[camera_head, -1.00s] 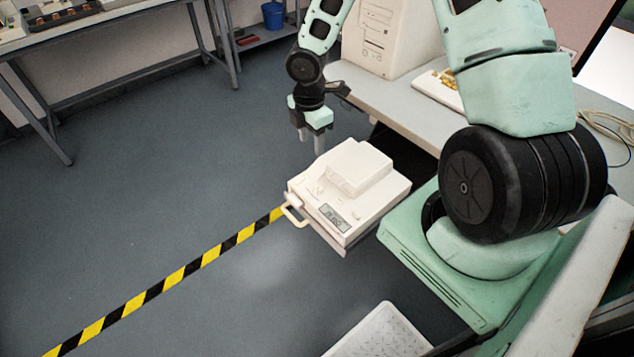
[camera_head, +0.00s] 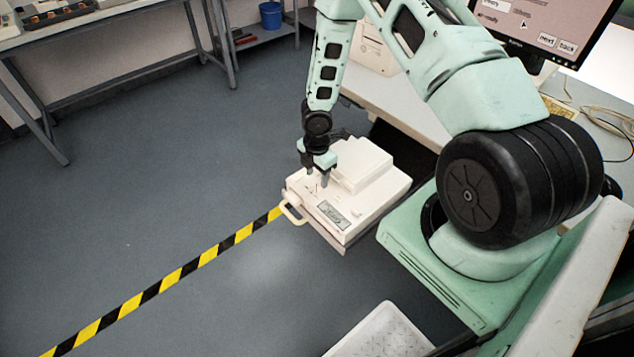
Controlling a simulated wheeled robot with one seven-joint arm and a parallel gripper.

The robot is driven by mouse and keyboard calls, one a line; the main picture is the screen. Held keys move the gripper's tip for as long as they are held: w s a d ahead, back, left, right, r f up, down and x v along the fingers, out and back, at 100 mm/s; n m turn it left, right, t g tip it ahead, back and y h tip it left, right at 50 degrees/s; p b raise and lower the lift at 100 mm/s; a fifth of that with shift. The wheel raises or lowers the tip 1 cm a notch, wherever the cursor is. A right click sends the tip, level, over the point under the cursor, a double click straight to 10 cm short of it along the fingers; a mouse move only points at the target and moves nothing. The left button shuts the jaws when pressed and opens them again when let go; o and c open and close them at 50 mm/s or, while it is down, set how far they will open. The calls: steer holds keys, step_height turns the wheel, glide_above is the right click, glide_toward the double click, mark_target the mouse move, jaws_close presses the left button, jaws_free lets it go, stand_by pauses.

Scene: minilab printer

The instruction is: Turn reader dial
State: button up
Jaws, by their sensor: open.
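The reader (camera_head: 375,183) is a cream-white boxy device with a raised block on top, a small grey display (camera_head: 333,213) and a pale handle (camera_head: 293,214) at its front left corner. My gripper (camera_head: 317,180) points down over the left part of the reader's top, its two dark fingers apart. The fingertips are at or just above the top surface; I cannot tell if they touch it. The dial is not clearly visible; it may be hidden at the fingers or too small to make out.
A grey bench (camera_head: 400,108) runs behind the reader, with a monitor (camera_head: 545,30) and cables (camera_head: 600,120) on it. A white tray (camera_head: 380,335) is at the bottom. Yellow-black tape (camera_head: 165,284) crosses the open floor at left. A blue bin (camera_head: 271,15) stands far back.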

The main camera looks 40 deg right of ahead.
mark_target(317, 185)
steer(key=shift+f, duration=1.45)
steer(key=c, duration=1)
